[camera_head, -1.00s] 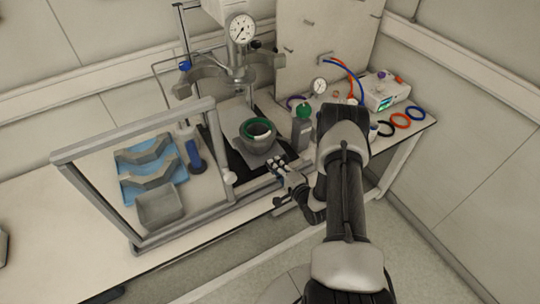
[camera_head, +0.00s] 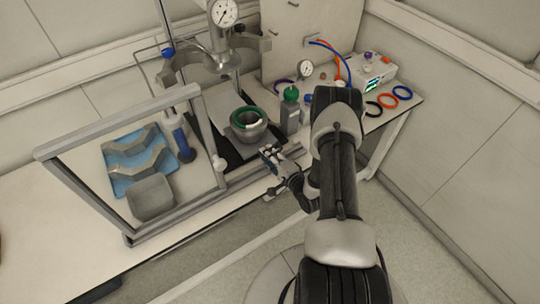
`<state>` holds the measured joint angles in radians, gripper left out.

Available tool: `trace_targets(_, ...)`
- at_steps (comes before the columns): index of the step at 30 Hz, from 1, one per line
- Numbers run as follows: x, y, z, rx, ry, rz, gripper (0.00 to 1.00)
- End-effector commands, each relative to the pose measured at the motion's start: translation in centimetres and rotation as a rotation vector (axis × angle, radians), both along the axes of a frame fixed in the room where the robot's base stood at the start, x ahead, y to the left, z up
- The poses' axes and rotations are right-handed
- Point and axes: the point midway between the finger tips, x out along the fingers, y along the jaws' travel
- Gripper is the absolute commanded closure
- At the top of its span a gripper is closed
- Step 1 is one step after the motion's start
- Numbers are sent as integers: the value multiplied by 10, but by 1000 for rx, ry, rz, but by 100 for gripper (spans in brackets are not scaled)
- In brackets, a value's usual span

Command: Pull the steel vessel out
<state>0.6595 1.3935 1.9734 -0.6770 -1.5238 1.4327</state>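The steel vessel (camera_head: 246,132) is a grey rounded pot with a green ring around its top opening. It stands on the bench below the reactor head, on or beside a dark mat. My gripper (camera_head: 268,154) is in front of the vessel, slightly to its right and near the bench's front edge. A gap seems to lie between the gripper and the vessel. The fingers are small and seen from behind, so whether they are open or shut is unclear. The reactor head with its pressure gauge (camera_head: 223,12) and clamp halves (camera_head: 185,66) is above and behind the vessel.
A framed shield (camera_head: 120,115) stands open at the left, with a blue tray (camera_head: 125,188) and grey box (camera_head: 151,197) behind it. A green-capped bottle (camera_head: 290,110) stands right of the vessel. Several coloured rings (camera_head: 387,101) and a control box (camera_head: 368,72) are farther right.

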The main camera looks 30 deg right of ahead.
Motion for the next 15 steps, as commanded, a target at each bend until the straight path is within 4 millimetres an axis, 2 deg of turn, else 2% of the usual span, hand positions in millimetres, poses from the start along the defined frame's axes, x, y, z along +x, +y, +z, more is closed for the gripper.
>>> trace_targets(8,-4,-2,3,0,-4,-2,71)
trace_targets(11,-17,-3,5,1,-3,-4,71)
trace_targets(15,-45,-4,12,3,-2,-7,71)
